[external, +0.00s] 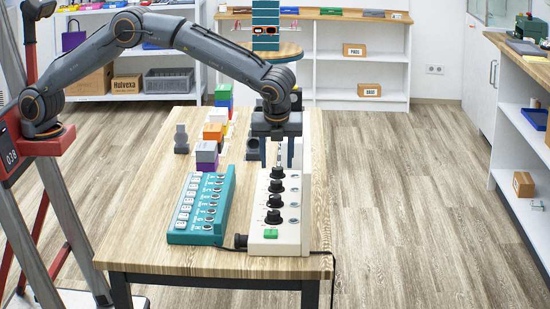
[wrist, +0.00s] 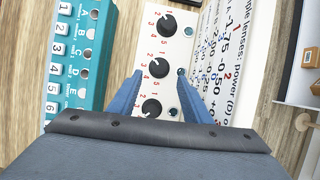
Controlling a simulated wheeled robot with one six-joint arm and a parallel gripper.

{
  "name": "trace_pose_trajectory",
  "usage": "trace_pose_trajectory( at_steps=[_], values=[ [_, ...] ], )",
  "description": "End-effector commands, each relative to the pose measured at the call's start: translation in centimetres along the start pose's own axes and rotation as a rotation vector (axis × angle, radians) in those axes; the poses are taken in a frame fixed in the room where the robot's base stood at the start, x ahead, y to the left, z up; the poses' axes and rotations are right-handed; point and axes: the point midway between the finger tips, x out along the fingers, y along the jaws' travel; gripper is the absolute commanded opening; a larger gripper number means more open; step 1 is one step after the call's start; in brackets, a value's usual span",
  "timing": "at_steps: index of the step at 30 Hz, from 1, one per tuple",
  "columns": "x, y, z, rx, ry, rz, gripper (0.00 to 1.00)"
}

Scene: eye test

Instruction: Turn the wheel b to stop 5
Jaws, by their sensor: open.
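A white panel (external: 299,236) with a row of black knobs lies on the wooden table. In the wrist view the panel (wrist: 181,52) shows three knobs, upper (wrist: 166,24), middle (wrist: 158,67) and lower (wrist: 152,107), with red numerals around them. No letter naming wheel b is readable, so I cannot tell which knob it is. My gripper (external: 277,162) points down over the far part of the row. In the wrist view my gripper (wrist: 160,74) is open, with its blue fingers apart on either side of the row near the middle knob. Contact with a knob cannot be told.
A teal box (external: 208,235) with white keys stands left of the panel. Coloured blocks (external: 207,151) stand behind the teal box. The table's near left is clear.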

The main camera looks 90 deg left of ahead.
Motion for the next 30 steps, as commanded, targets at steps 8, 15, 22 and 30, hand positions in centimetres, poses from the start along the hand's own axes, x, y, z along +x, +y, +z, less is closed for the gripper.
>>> trace_pose_trajectory(
  at_steps=[8, 15, 22, 30],
  values=[
    [-0.6, 0.0, 0.0, 0.0, 0.0, 0.001, 0.45],
    [-0.5, 0.2, 0.6, -0.055, 0.042, 0.01, 0.45],
    [-0.1, 0.7, 2.9, -0.377, 0.259, 0.064, 0.45],
    [0.7, 0.3, 3.7, -0.582, 0.376, 0.099, 0.45]
  ],
)
